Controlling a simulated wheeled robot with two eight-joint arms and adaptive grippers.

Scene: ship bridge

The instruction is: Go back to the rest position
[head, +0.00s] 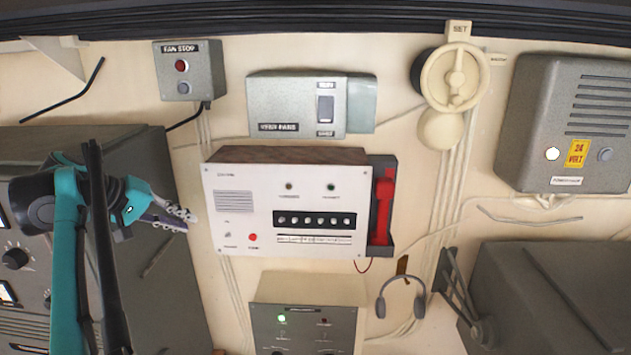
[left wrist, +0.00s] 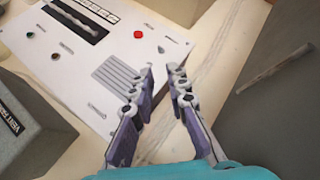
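My left gripper (head: 190,219) is at the left in the head view, its arm coming up from the lower left. Its fingertips point right, close to the left edge of the white panel unit (head: 285,209) that has a red handset (head: 382,206) on its right side. In the left wrist view the two fingers (left wrist: 162,76) stand apart with nothing between them. The white panel (left wrist: 110,65) with its grille and red button lies beyond the left finger. My right gripper is not in either view.
A fan stop box (head: 189,71), a vent fans box (head: 297,105) and a box with a green light (head: 305,318) are on the cream wall. Grey cabinets stand left and lower right. A headset (head: 402,295) hangs right of centre. A 24 volt box (head: 570,122) is at the right.

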